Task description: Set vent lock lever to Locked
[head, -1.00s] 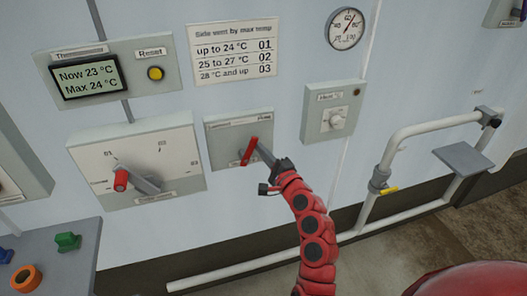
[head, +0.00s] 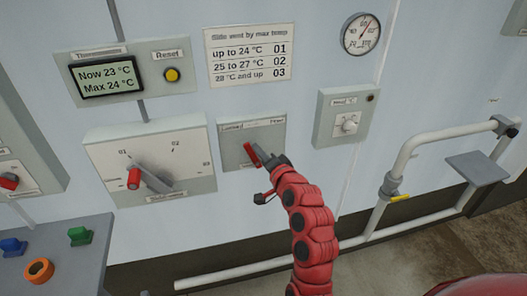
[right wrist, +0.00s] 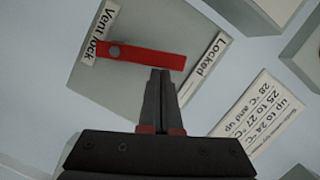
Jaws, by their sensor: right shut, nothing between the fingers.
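The vent lock panel (head: 232,146) is a grey plate in the middle of the head view, with "Locked" at its upper left and "Free" at its upper right. Its red lever (head: 249,151) leans up and left, toward "Locked". In the right wrist view the red lever (right wrist: 150,57) runs from its pivot toward the "Locked" label (right wrist: 207,66). My right gripper (head: 275,161) is shut and empty at the lever's right side. In the wrist view its fingertips (right wrist: 160,72) are right against or just beside the lever's edge; I cannot tell if they touch. My left gripper is not in view.
A dial panel with a red-tipped handle (head: 134,178) is left of the vent lock. A thermometer display (head: 105,79) and a temperature chart (head: 248,53) are above. A small knob panel (head: 341,118) and white pipes (head: 392,165) are to the right.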

